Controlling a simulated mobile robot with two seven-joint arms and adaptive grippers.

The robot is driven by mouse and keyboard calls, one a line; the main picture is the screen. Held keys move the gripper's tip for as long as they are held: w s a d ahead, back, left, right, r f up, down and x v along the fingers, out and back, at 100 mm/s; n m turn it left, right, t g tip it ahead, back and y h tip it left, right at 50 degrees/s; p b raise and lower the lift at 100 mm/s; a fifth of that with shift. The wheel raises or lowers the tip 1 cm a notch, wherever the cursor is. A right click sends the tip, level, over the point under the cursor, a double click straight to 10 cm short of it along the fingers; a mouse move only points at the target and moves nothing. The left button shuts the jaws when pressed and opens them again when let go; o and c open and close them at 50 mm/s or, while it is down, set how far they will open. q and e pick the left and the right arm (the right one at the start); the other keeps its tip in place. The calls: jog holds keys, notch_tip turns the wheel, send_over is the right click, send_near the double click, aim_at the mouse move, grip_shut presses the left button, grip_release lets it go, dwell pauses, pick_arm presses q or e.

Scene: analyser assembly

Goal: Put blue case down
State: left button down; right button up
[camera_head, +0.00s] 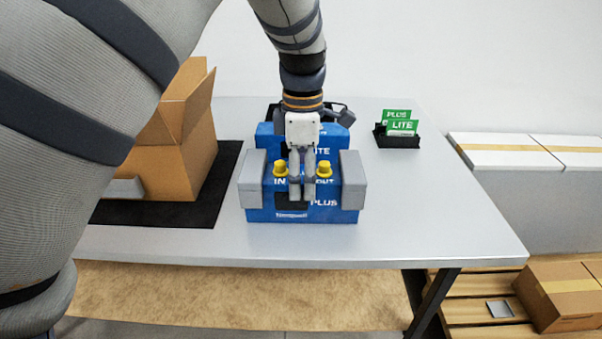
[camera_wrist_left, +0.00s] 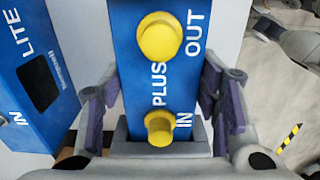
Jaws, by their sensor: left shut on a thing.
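The blue PLUS case (camera_head: 322,213) stands at the middle of the grey table, with two yellow knobs and IN and OUT marks on top. My left gripper (camera_head: 301,190) comes down from above and is shut on this case. In the left wrist view the PLUS case (camera_wrist_left: 130,62) lies between the two fingers (camera_wrist_left: 160,112). Its underside is hidden, so I cannot tell whether it touches the table. A blue LITE case (camera_head: 266,141) is just behind it and partly covered by the gripper; it also shows in the left wrist view (camera_wrist_left: 42,85). My right gripper is not in view.
Grey blocks (camera_head: 252,178) (camera_head: 353,180) flank the PLUS case. An open cardboard box (camera_head: 180,150) stands on a black mat (camera_head: 222,180) at the left. A black holder (camera_head: 398,141) with green PLUS and LITE cards (camera_head: 403,127) stands at the back right. The table's right part (camera_head: 450,215) is clear.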

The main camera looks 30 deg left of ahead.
pick_arm(q)
jog(key=c, duration=0.6)
grip_release()
jog(key=shift+s, duration=0.15)
jog(key=shift+r, duration=0.1)
notch_tip(320, 180, up, 12)
jog(key=shift+r, duration=0.1)
